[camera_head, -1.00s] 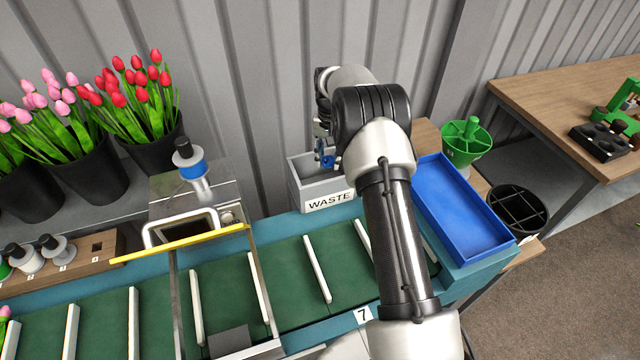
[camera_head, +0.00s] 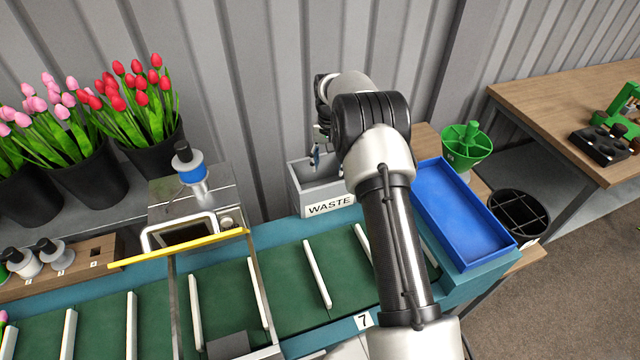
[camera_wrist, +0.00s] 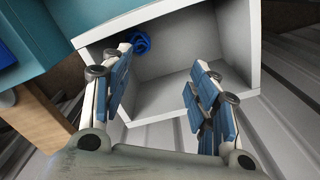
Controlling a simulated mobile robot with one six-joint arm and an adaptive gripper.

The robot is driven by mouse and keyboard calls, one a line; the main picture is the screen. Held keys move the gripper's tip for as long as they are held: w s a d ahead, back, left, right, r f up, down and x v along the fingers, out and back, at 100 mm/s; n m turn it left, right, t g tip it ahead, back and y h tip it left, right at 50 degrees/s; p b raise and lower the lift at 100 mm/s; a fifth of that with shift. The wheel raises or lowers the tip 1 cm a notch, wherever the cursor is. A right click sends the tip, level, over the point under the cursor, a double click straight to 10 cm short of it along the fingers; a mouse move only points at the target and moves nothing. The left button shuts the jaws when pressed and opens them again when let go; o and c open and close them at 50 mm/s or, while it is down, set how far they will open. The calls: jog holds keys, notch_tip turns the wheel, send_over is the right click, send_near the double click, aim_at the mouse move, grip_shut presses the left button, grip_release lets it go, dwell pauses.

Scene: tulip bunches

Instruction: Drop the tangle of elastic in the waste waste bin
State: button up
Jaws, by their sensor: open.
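The grey waste bin (camera_head: 300,190) stands behind the conveyor, with a WASTE label on its front. My gripper (camera_head: 316,156) is above it, partly hidden behind my arm. In the wrist view my gripper (camera_wrist: 163,66) is open, with its blue-padded fingers wide apart over the bin (camera_wrist: 245,45). The tangle of elastic (camera_wrist: 141,42) is a small blue coil inside the bin's outline, beside the left finger's tip and not between the fingers. Whether it touches that finger or rests on the bin's floor I cannot tell. The head view does not show the tangle now.
A blue tray (camera_head: 462,215) lies right of the bin. The green conveyor (camera_head: 290,285) with white slats runs in front. Tulips in black buckets (camera_head: 88,175) stand at the left, and a green funnel-shaped holder (camera_head: 466,146) at the right. A corrugated wall is behind.

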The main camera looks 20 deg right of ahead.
notch_tip(320, 180, up, 12)
dwell(0.5)
jog(key=s+a+r+n+t, duration=0.15)
jog(key=s+a+r, duration=0.25)
jog(key=s+r, duration=0.45)
jog(key=s+a+r+n+t, duration=0.15)
jog(key=s+a+r, duration=0.25)
jog(key=s+r, duration=0.4)
jog(key=s+a+f+n, duration=0.1)
jog(key=s+a, duration=0.1)
jog(key=s, duration=1)
jog(key=s+a+f+n+t, duration=0.1)
jog(key=s+a+f+n, duration=0.1)
jog(key=s, duration=1)
jog(key=shift+s+a+n+t, duration=0.3)
jog(key=shift+s+a, duration=0.05)
jog(key=shift+a, duration=0.3)
